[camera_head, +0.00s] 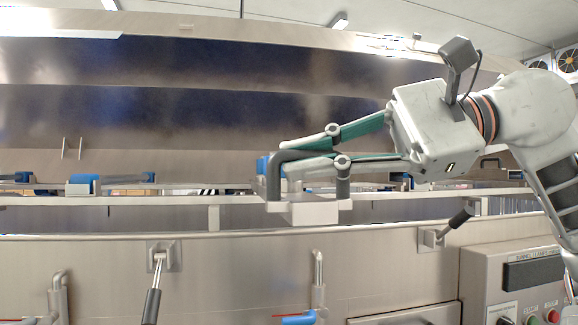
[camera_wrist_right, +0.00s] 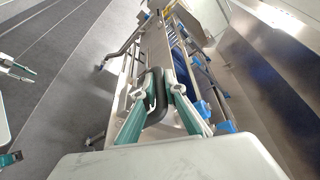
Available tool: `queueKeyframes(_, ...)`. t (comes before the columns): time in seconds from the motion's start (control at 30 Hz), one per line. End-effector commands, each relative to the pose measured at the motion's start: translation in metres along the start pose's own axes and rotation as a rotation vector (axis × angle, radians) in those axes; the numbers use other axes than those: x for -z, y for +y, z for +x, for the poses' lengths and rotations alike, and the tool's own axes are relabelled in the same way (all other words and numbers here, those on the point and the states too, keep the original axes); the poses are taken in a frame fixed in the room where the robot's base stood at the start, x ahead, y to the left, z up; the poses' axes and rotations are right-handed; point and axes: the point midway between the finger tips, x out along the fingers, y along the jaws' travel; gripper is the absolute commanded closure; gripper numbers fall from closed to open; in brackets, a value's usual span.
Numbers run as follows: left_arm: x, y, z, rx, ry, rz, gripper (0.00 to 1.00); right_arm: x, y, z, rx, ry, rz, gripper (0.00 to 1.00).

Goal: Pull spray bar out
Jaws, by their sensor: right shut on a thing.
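My right gripper (camera_head: 287,158) reaches in from the right in the head view, its green-sided fingers shut on a dark grey handle (camera_head: 300,155). The handle stands on a pale end block (camera_head: 301,211) at the front rail, which appears to be the spray bar's near end. A blue part (camera_head: 262,166) shows beside it. In the right wrist view the handle (camera_wrist_right: 155,95) lies between the fingers of the right gripper (camera_wrist_right: 160,75). The bar's length behind the handle is mostly hidden. Part of my left gripper (camera_wrist_right: 20,68) seems to show at the left edge there, cut off.
Another bar end with a blue part (camera_head: 83,183) sits left along the rail (camera_head: 150,201). A raised steel hood (camera_head: 200,55) spans above. Lever latches (camera_head: 152,300) and (camera_head: 457,220) project from the front panel. A control box (camera_head: 520,285) stands at lower right.

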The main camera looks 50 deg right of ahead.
Motion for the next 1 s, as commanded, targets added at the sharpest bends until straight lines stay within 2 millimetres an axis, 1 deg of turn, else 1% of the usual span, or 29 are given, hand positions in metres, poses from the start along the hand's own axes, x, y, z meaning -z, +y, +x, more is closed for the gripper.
queueKeyframes(0.03,-0.0002,0.0002,-0.0001,0.000,0.000,-0.001,0.71,-0.0015,0.0031,-0.0008,-0.003,0.001,-0.001,1.00)
queueKeyframes(0.2,-0.0003,0.0002,-0.0001,0.000,0.001,-0.002,0.71,-0.0064,0.0065,-0.0053,-0.002,0.000,-0.001,1.00)
queueKeyframes(0.57,0.0013,0.0003,0.0003,0.003,0.004,-0.009,0.71,-0.0088,0.0084,-0.0066,-0.005,-0.003,-0.001,1.00)
queueKeyframes(0.6,0.0013,0.0003,0.0003,0.003,0.004,-0.010,0.71,-0.0089,0.0084,-0.0066,-0.005,-0.003,-0.001,0.87)
queueKeyframes(0.67,0.0018,0.0001,0.0007,0.003,0.005,-0.010,0.71,-0.0089,0.0084,-0.0066,-0.006,-0.003,-0.001,0.72)
queueKeyframes(1.0,0.0022,-0.0019,0.0023,0.007,0.006,-0.009,0.71,-0.0078,0.0064,-0.0070,-0.001,-0.001,-0.001,0.72)
